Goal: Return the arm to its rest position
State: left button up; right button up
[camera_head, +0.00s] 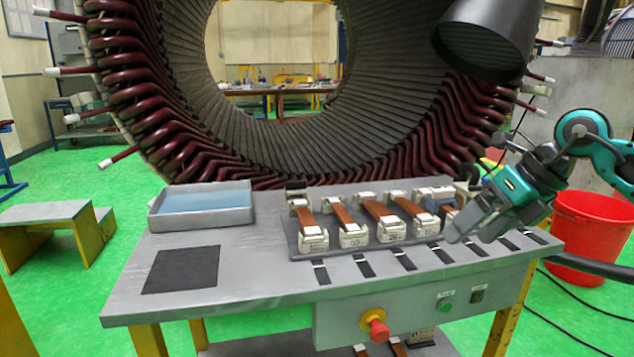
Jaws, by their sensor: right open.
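My right arm (582,133) comes in from the right, bent, with teal and grey links. My right gripper (470,228) hangs over the right end of the grey fixture tray (300,246) on the workbench (255,268). Its fingers point down and to the left and are open. I see nothing held between them. They hide part of the right end of the row of copper-coloured pieces (382,212) seated in light-coloured blocks. Whether the fingertips touch anything there cannot be told. My left gripper is not in view.
A large stator ring (180,110) with dark red windings stands behind the bench. A shallow tray (202,218) and a black square mat (181,270) are on the bench's left. A red bucket (590,225) stands right of the bench. A red button (378,329) sticks out in front.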

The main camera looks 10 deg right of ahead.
jog(key=s+a+f+m+t+y+p, duration=0.1)
jog(key=s+a+f+m+y+p, duration=0.15)
jog(key=a+y, duration=0.6)
jog(key=s+a+f+m+t+y+p, duration=0.1)
jog(key=a+m+y, duration=0.3)
jog(key=a, duration=0.9)
jog(key=s+d+f+m+t+h+p, duration=0.15)
jog(key=f+m+t+h, duration=0.4)
jog(key=m, duration=0.55)
jog(key=s+d+f+m+t+h+p, duration=0.1)
jog(key=d+f+m+t+h, duration=0.2)
jog(key=f+m+t+h, duration=0.55)
pick_arm(q)
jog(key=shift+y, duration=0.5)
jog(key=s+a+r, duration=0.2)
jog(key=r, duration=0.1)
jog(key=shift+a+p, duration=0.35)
jog(key=shift+p, duration=0.05)
pick_arm(e)
jog(key=s+d+f+m+g+h, duration=0.1)
jog(key=s+d+f+m+g, duration=0.2)
jog(key=s+f+m+g, duration=0.6)
jog(key=s+f+m, duration=0.1)
jog(key=s+f, duration=0.3)
jog(key=shift+s+m+h, duration=0.15)
jog(key=shift+m+h, duration=0.2)
jog(key=shift+m, duration=0.05)
